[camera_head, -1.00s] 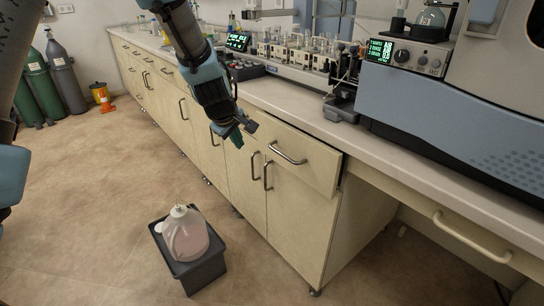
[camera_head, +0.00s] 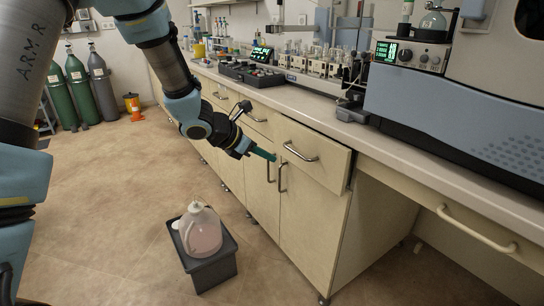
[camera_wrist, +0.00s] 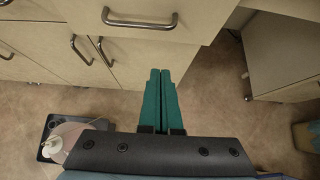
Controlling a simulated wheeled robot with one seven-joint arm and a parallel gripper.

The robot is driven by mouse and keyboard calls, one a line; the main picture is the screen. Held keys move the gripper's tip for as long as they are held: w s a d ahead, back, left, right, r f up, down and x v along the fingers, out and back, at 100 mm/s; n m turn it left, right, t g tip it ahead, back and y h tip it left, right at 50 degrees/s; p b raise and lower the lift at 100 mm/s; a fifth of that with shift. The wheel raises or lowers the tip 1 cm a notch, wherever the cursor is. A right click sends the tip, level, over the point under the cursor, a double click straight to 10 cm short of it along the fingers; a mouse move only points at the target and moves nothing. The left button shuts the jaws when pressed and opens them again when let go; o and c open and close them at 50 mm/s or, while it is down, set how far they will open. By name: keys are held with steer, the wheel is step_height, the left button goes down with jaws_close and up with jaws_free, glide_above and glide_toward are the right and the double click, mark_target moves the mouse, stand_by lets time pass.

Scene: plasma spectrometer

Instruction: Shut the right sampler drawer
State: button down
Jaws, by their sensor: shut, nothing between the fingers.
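The right sampler drawer (camera_head: 318,165) is a cream front with a metal bar handle (camera_head: 300,153), under the counter. It stands slightly out from the cabinet, with a dark gap at its right side. In the wrist view the drawer (camera_wrist: 190,30) and its handle are at the top. My gripper (camera_head: 273,156) has green fingers pressed together, empty. In the head view its tips are just left of the drawer front, near the cabinet doors. In the wrist view the fingers (camera_wrist: 160,72) point toward the drawer's lower edge; I cannot tell whether they touch it.
A grey bin (camera_head: 208,268) with a jug (camera_head: 200,230) stands on the floor in front of the cabinet. Two door handles (camera_head: 282,177) are below the drawer. Instruments line the counter (camera_head: 400,150). Open floor lies left of the bin.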

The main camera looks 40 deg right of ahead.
mark_target(312, 156)
steer(key=d+f+p, duration=0.2)
steer(key=d+f, duration=0.2)
steer(key=d, duration=0.5)
steer(key=shift+s+d, duration=0.3)
steer(key=d, duration=0.4)
steer(key=shift+s, duration=0.1)
steer(key=shift+d+r, duration=0.15)
steer(key=shift+d, duration=0.2)
